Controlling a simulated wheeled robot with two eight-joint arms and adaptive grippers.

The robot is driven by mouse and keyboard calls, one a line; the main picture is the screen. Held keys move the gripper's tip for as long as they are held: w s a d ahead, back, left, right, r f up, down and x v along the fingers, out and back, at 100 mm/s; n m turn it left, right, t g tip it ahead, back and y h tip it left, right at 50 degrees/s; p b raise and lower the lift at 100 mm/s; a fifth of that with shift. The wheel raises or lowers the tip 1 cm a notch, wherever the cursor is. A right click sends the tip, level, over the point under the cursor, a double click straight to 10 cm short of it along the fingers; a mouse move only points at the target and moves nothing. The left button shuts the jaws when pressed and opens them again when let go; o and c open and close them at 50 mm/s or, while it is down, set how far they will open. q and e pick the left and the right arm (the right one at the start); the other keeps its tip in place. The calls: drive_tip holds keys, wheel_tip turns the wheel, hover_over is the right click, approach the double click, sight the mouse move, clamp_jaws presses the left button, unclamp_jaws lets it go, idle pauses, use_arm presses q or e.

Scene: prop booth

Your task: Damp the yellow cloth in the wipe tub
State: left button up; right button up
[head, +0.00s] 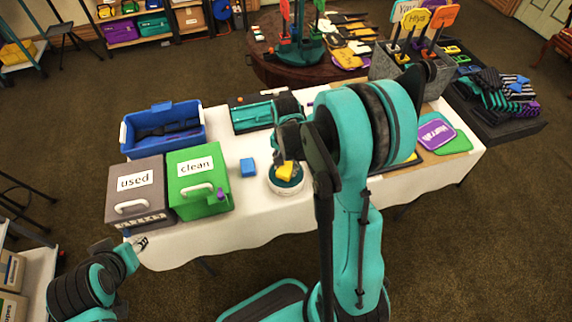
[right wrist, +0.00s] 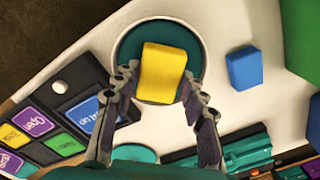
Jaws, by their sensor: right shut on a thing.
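The yellow cloth (head: 285,172) is a small folded block between the fingertips of my right gripper (right wrist: 158,82). It also shows in the right wrist view (right wrist: 162,68), with a finger on each side. The wipe tub (head: 286,193) is round and white with a teal inside, on the white table. In the right wrist view the cloth lies over the middle of the tub's teal inside (right wrist: 130,45). I cannot tell whether the cloth touches it. My left gripper (head: 140,243) is low at the table's front left edge, away from the tub; its fingers are too small to read.
A blue block (head: 248,167) lies left of the tub. A green "clean" box (head: 204,203), a grey "used" box (head: 125,208) and a blue bin (head: 128,148) stand farther left. An open teal case (head: 243,122) lies behind. Bare tablecloth (head: 240,222) is in front of the tub.

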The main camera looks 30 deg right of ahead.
sight(286, 168)
drive_tip(key=shift+f+b, duration=0.55)
idle(1.9)
drive_tip(key=shift+r, duration=0.1)
drive_tip(key=shift+r+p, duration=2.7)
drive_tip(key=shift+r, duration=0.8)
drive_tip(key=shift+f, duration=0.1)
